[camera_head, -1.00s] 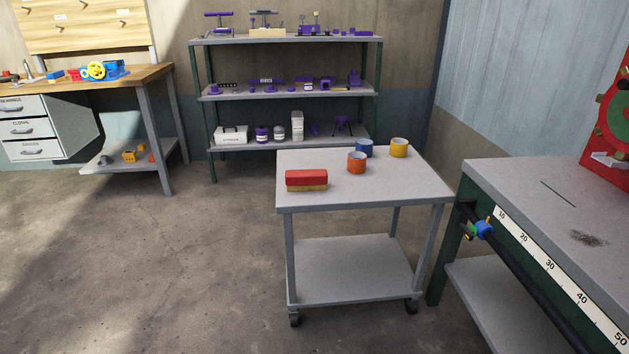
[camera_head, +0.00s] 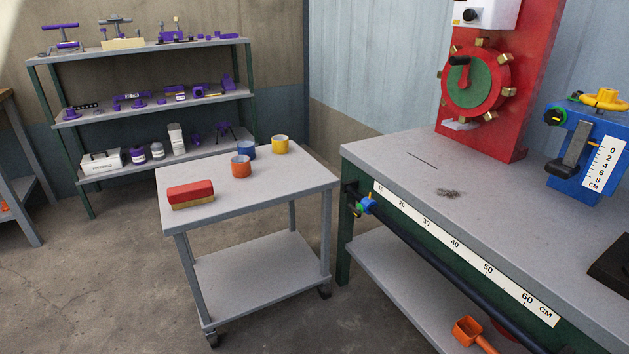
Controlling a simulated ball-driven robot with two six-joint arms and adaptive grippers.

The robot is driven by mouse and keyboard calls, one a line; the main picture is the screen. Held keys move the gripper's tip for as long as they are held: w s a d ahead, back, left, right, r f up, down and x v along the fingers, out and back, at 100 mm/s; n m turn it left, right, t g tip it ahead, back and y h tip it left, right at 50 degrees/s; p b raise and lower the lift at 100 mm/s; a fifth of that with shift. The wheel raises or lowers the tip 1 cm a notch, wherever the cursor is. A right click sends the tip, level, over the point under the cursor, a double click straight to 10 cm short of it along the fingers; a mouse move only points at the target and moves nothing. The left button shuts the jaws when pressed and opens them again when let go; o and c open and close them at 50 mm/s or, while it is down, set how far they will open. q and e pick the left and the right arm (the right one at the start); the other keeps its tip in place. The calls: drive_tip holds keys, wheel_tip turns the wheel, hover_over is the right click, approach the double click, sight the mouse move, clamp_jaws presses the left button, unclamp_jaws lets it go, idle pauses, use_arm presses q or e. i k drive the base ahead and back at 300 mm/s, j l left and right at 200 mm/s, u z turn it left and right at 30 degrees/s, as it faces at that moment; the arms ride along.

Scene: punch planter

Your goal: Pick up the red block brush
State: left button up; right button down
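The red block brush (camera_head: 190,193) lies on the near left part of the grey cart's top (camera_head: 258,189). It has a red upper block and a tan lower layer, and it stands apart from the cups. Neither of my grippers shows in the head view.
An orange cup (camera_head: 241,167), a blue cup (camera_head: 247,150) and a yellow cup (camera_head: 280,145) stand on the cart's far side. A workbench (camera_head: 400,165) with a ruler edge and a red machine (camera_head: 490,110) is at right. Shelves (camera_head: 150,47) stand behind. Floor (camera_head: 100,270) at left is clear.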

sight(195, 194)
drive_tip(key=i+j, duration=0.35)
drive_tip(key=i, duration=0.15)
drive_tip(key=i+j+z, duration=0.15)
drive_tip(key=i+j, duration=0.2)
drive_tip(key=i, duration=0.15)
